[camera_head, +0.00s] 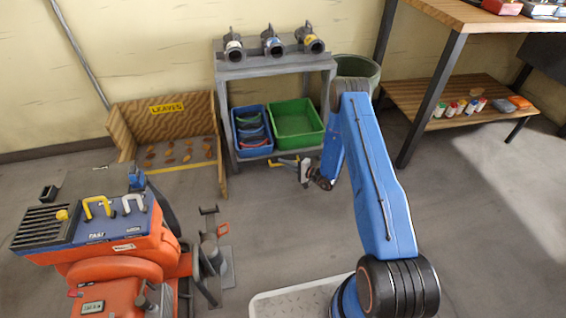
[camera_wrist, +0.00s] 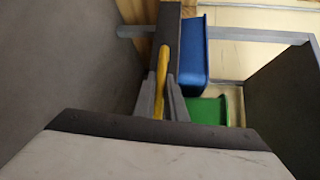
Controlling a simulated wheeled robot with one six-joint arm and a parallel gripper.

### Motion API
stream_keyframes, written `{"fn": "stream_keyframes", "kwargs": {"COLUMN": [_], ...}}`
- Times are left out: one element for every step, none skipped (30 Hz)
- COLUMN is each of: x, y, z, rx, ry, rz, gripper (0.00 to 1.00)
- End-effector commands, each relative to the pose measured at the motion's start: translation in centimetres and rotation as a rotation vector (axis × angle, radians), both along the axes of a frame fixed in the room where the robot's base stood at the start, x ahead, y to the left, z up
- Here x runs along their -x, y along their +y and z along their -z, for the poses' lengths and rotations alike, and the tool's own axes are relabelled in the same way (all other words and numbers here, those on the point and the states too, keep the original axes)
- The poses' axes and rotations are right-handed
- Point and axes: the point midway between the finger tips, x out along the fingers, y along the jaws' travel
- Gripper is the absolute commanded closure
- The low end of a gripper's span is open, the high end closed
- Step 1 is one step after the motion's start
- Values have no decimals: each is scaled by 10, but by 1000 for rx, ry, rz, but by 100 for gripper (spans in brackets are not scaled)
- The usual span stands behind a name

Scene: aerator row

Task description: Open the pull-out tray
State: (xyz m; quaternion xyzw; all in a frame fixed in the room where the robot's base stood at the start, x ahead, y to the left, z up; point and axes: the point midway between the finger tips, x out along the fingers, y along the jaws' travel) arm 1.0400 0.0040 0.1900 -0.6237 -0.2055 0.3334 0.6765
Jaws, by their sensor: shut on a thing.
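The pull-out tray (camera_head: 250,157) is the low grey shelf level of the metal stand (camera_head: 273,66), with a blue bin (camera_head: 240,146) and a green bin (camera_head: 296,143) on it. A yellow handle (camera_head: 279,164) shows at its front, below the green bin. My gripper (camera_head: 296,164) is at this handle. In the wrist view my gripper (camera_wrist: 162,92) is shut on the yellow handle (camera_wrist: 161,65), with a finger on each side of it. A dark front strip (camera_wrist: 169,25) lies just beyond. How far out the tray stands is hard to tell.
Several dark aerator-like parts (camera_head: 272,42) lie on the stand's top. A wooden leaves box (camera_head: 166,139) stands to its left, and a green round bin (camera_head: 357,71) behind right. An orange machine (camera_head: 112,262) fills the lower left. A wooden bench (camera_head: 471,92) stands right. Floor in front is clear.

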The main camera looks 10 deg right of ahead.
Motion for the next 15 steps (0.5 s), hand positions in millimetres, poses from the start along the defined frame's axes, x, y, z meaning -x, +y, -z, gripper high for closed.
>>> {"fn": "stream_keyframes", "kwargs": {"x": [10,17,26,34,42,52,60,68,78,84,91,100,105,111,118], "y": [-1,0,-1,-1,-1,-1,-1,-1,-1,-1,-1,-1,-1,-1,-1], "z": [1,1,1,1,1,1,1,1,1,1,1,1,1,1,1], "rx": [0,0,-2,-1,-1,-1,-1,-2,-1,-2,-1,-1,-1,-1,-1], "ry": [5,5,5,6,6,6,6,6,6,6,6,6,4,4,4], "rz": [1,1,1,1,1,1,2,2,2,3,2,2,2,2,2], "gripper": [100,100,100,100,100,100,100,100,100,100,100,100,100,100,100]}}
